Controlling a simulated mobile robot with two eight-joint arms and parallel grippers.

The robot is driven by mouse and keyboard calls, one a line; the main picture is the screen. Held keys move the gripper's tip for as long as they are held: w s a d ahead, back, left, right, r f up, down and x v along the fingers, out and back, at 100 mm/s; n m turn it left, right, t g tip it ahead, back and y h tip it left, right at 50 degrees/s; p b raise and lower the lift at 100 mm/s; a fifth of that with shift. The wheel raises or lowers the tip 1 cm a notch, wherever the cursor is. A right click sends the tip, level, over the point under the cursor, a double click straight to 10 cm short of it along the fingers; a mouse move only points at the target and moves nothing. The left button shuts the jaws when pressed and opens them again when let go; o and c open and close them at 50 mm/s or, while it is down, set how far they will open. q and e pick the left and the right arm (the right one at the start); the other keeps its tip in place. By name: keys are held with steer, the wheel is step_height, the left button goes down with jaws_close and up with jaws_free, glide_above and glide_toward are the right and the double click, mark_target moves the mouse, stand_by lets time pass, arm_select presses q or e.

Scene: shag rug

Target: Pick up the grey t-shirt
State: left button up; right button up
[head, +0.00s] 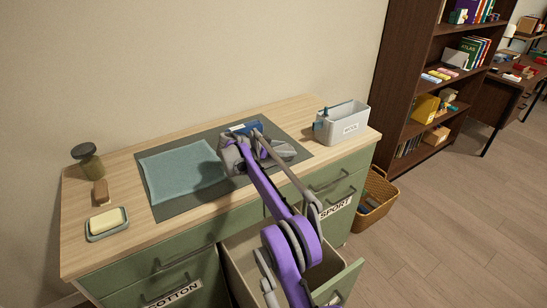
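A grey cloth (285,149), which looks like the grey t-shirt, lies on a dark grey mat (179,205) on the dresser top. My purple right arm reaches in from the lower right, and its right gripper (246,148) is down at the cloth's left side. The gripper and forearm hide part of the cloth. The fingertips are too small and covered to show whether they are open or closed on it. A teal cloth (182,172) lies flat on the mat to the left. My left gripper is not in view.
A blue item (244,127) lies behind the gripper. A pale bin (345,125) stands at the right. A soap dish (107,224), brush (101,193) and dark green bottle (88,161) stand left. An open drawer (238,270) juts out below my arm; a wicker basket (377,198) stands right.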

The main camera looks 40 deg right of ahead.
steer(key=c, duration=0.7)
steer(key=shift+r, duration=0.15)
